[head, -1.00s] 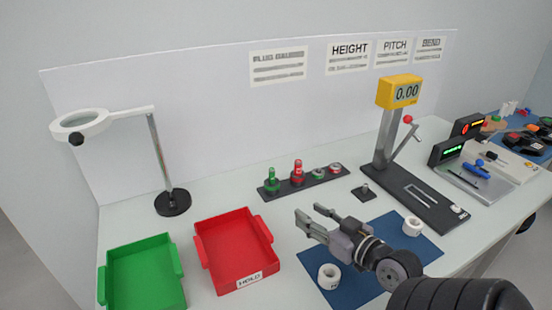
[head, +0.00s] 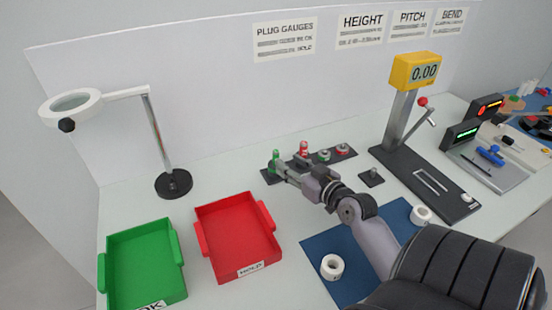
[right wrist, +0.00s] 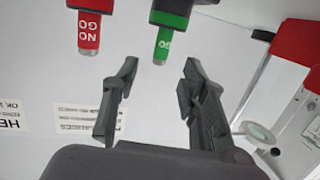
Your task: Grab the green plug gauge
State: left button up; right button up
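The green plug gauge (head: 275,156) stands upright at the left end of a dark rack (head: 342,155). In the right wrist view the green gauge (right wrist: 172,20), marked GO, lies just beyond the gap between the fingertips. My right gripper (head: 283,168) has reached the rack's left end and partly hides the gauge's lower part. In the right wrist view the right gripper (right wrist: 158,75) is open with nothing between its fingers. My left gripper is not in view.
A red NO GO gauge (head: 304,149) stands close right of the green one. Red (head: 203,237) and green (head: 176,246) trays sit left. White rings (head: 332,267) rest on a blue mat (head: 313,243).

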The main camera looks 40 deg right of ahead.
aim_at(278, 155)
jog(key=shift+w+d+f, duration=0.1)
jog(key=shift+w, duration=1)
jog(key=w, duration=0.2)
jog(key=w+p, duration=0.1)
jog(key=w, duration=0.1)
jog(key=shift+w+d+f, duration=0.15)
jog(key=shift+d, duration=0.05)
jog(key=shift+w+f, duration=0.15)
jog(key=shift+w, duration=0.25)
jog(key=shift+s, duration=0.1)
grip_shut()
